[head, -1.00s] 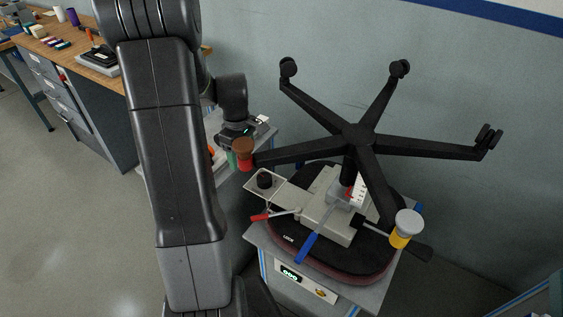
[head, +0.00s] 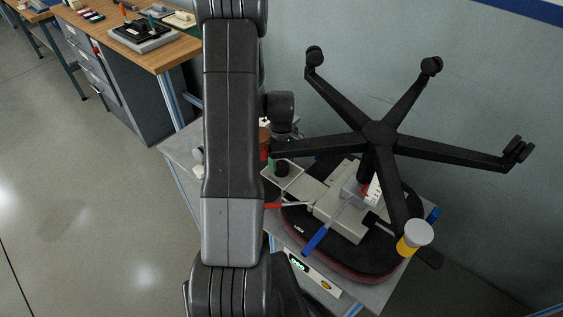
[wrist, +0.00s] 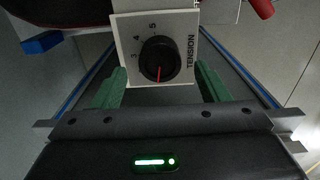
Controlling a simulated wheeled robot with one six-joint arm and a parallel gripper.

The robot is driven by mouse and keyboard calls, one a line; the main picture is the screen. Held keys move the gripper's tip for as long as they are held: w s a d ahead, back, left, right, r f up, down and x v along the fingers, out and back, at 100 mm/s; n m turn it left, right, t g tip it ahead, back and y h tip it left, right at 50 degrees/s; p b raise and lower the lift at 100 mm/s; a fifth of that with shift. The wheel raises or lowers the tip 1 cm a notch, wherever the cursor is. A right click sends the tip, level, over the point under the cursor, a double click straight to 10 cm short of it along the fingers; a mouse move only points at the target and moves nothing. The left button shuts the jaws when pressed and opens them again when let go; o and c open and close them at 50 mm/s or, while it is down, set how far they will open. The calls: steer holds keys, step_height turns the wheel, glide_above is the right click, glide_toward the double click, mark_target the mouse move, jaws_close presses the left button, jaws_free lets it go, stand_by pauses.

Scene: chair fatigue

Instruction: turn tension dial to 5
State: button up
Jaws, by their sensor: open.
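The tension dial (wrist: 160,60) is a round black knob with a red pointer line, on a white panel (wrist: 180,24) marked 3, 4, 5 and TENSION. In the wrist view the pointer aims down, away from the 5 at the top. My gripper (wrist: 157,74) is open, with one green finger on each side of the dial in the picture. I cannot tell whether the fingers touch it. In the head view my gripper (head: 282,152) is over the dial's plate (head: 296,184), partly hidden by my arm, and the dial is hard to make out.
The upturned chair base (head: 380,135) spreads black legs close to the right of my gripper. A red lever (head: 285,205) and a blue lever (head: 320,235) stick out nearby. A yellow knob (head: 410,243) stands at right. A workbench (head: 165,52) is at back left.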

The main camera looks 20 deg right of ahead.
mark_target(281, 168)
steer(key=shift+f, duration=1.35)
steer(key=c, duration=1)
